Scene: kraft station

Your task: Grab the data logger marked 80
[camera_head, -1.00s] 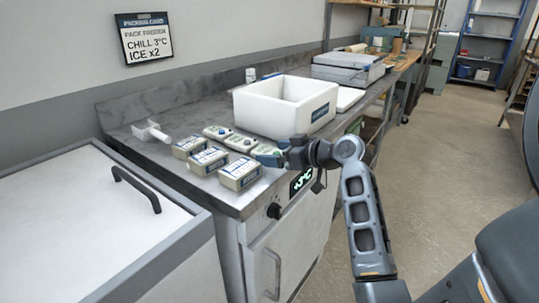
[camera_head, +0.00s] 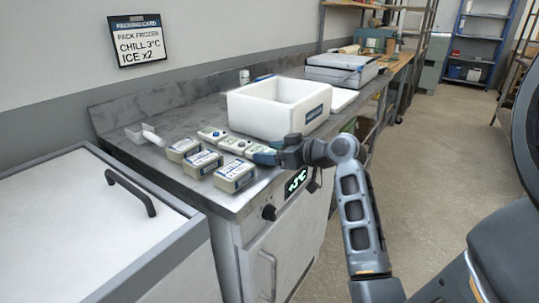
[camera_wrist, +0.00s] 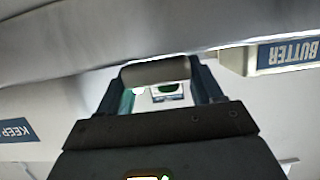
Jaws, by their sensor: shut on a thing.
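Two pale data loggers lie on the steel counter: one with a blue button (camera_head: 212,133) and another nearer my gripper (camera_head: 236,144). My gripper (camera_head: 263,156) is low at the counter's front edge, at the right end of their row. It is shut on a pale data logger, mostly hidden by the fingers in the head view. No number is readable on any logger, so I cannot tell which is marked 80.
Several labelled butter packs (camera_head: 234,176) lie in front of the loggers; one (camera_wrist: 285,54) shows in the wrist view. A white open box (camera_head: 278,112) stands behind. A white scoop (camera_head: 146,134) is at the left. A lidded chest (camera_head: 85,215) adjoins the counter.

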